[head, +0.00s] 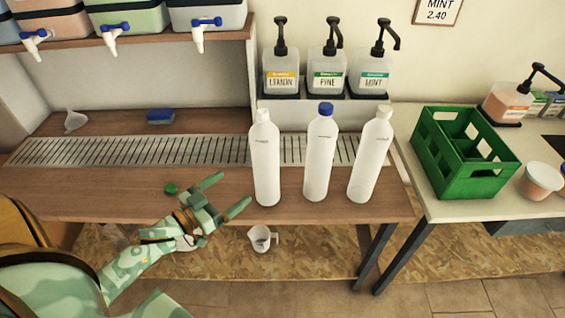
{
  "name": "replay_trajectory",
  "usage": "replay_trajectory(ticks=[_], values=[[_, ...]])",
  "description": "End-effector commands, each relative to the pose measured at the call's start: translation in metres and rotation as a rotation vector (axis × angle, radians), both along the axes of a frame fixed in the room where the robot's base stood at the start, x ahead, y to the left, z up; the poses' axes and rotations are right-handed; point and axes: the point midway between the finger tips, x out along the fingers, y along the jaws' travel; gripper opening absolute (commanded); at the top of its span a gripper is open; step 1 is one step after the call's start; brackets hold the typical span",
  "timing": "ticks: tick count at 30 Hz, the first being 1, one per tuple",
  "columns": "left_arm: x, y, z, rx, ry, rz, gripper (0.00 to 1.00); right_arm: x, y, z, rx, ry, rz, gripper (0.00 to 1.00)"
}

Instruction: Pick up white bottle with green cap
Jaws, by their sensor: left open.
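Three white bottles stand upright in a row on the wooden counter (100,193). The left bottle (265,160) has a white top, the middle bottle (319,155) has a blue cap, and the right bottle (369,158) has a whitish top. No bottle in view wears a green cap. A small round green cap (171,189) lies loose on the counter, left of my left gripper. My left gripper (235,188) is open and empty, left of the left bottle and apart from it. My right gripper is not in view.
Three pump bottles (327,73) labelled lemon, pine and mint stand behind the bottles. A metal drain grate (110,151) crosses the counter. A green crate (453,180) stands on the right counter. A blue sponge (160,116) lies behind the grate. A measuring cup (260,239) is below the counter's front edge.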

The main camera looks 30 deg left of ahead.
Motion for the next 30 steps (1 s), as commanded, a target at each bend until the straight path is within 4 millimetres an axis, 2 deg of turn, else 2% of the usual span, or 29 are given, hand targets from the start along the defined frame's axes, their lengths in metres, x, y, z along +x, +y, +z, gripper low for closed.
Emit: replay_trajectory(ticks=[4, 9, 17, 24, 30], values=[[0.037, -0.009, -0.002, 0.001, -0.002, 0.000, 0.92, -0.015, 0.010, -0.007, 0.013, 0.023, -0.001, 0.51], [0.074, -0.018, -0.002, 0.001, 0.001, 0.002, 0.92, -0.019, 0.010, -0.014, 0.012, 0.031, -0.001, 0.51], [0.098, -0.025, 0.000, 0.001, 0.002, 0.002, 0.92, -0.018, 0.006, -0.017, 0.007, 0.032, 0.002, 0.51], [0.133, -0.038, 0.004, 0.001, 0.002, 0.003, 0.92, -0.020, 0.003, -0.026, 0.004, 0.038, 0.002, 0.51], [0.142, -0.040, 0.005, 0.001, 0.004, 0.003, 0.92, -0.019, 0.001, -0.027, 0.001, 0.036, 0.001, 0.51]])
